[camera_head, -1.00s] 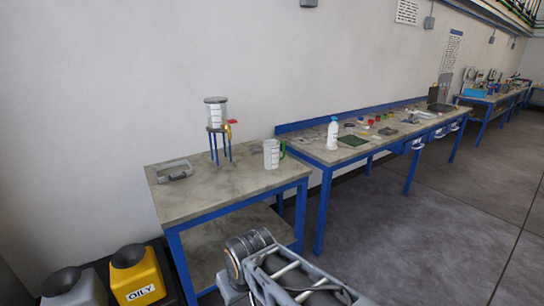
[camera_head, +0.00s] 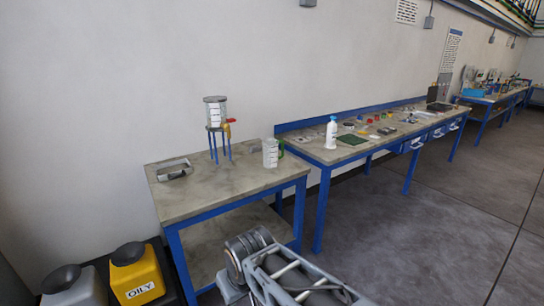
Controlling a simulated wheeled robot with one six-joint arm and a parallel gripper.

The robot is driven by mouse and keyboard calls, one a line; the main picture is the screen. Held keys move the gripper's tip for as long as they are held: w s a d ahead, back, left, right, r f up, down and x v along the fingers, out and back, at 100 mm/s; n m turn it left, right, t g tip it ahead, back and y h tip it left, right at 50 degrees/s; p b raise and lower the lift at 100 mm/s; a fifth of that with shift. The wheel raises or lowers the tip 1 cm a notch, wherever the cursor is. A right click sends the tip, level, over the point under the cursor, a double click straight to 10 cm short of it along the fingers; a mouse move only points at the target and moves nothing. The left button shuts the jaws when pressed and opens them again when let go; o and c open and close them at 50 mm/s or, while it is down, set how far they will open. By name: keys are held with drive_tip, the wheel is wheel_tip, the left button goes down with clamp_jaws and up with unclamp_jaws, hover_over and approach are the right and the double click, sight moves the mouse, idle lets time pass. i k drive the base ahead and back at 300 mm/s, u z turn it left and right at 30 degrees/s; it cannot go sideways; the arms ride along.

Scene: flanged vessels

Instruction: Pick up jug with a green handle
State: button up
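The jug (camera_head: 270,153) is whitish with dark markings and has a green handle on its right side. It stands upright on the near blue-framed table (camera_head: 215,193), toward the right part of the top. My arm shows at the bottom of the view, in front of and below the table. My gripper is not visible in this view. Nothing touches the jug.
A clear vessel (camera_head: 215,111) stands on a blue tripod left of the jug. A grey tray-like item (camera_head: 174,169) lies further left. A longer bench (camera_head: 318,152) with a white bottle (camera_head: 331,133) adjoins on the right. Yellow (camera_head: 135,274) and grey (camera_head: 75,286) containers stand on the floor.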

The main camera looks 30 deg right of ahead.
sight(270, 146)
drive_tip(key=u, duration=0.05)
drive_tip(key=k, duration=0.4)
drive_tip(key=z, duration=1.2)
drive_tip(key=i, duration=0.75)
drive_tip(key=z, duration=0.7)
drive_tip(key=i, duration=1.8)
drive_tip(key=u, duration=0.65)
